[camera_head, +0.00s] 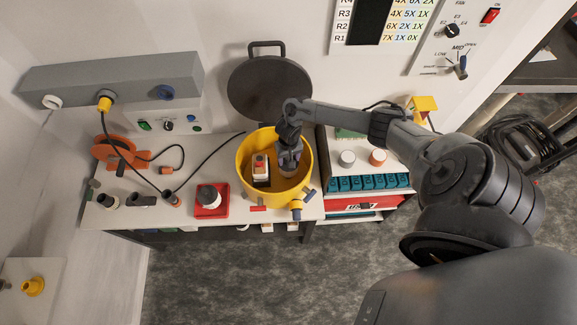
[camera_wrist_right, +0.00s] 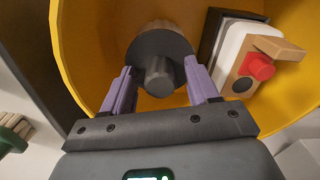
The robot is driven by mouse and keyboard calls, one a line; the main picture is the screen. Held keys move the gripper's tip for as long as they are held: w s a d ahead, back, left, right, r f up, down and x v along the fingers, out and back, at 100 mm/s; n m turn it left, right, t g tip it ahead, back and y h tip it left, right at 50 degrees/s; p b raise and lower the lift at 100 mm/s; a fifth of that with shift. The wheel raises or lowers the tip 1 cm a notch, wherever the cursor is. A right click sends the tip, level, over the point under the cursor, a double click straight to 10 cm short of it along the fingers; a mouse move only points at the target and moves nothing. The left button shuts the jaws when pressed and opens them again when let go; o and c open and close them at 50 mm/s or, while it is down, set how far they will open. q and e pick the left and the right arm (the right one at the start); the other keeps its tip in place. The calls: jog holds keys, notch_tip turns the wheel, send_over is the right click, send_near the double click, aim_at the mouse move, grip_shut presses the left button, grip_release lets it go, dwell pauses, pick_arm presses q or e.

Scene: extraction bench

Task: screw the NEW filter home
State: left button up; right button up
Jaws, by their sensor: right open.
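My right gripper (camera_head: 288,163) reaches down into the yellow tub (camera_head: 245,192) on the bench. In the right wrist view its purple fingers (camera_wrist_right: 160,80) are open. They stand on either side of a grey knob (camera_wrist_right: 159,76) on a dark round part (camera_wrist_right: 157,45) inside the tub, with gaps showing beside the knob. This part may be a filter, but I cannot tell whether it is the new one; the gripper hides it in the head view. A dark-topped, pale cylinder (camera_head: 208,195) stands on a red tray (camera_head: 222,209) left of the tub. My left gripper is not in view.
A white box with a red button (camera_wrist_right: 260,66) is in the tub, close to the right finger; it also shows in the head view (camera_head: 260,168). A round black lid (camera_head: 268,88) leans behind the tub. Teal containers (camera_head: 365,183) are right.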

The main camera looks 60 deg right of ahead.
dwell(0.3)
jog(key=shift+n, duration=0.8)
jog(key=n, duration=0.5)
jog(key=shift+b, duration=0.3)
jog(key=n+b, duration=0.1)
jog(key=n, duration=0.4)
jog(key=shift+f, duration=0.1)
jog(key=n, duration=0.3)
jog(key=shift+b, duration=0.35)
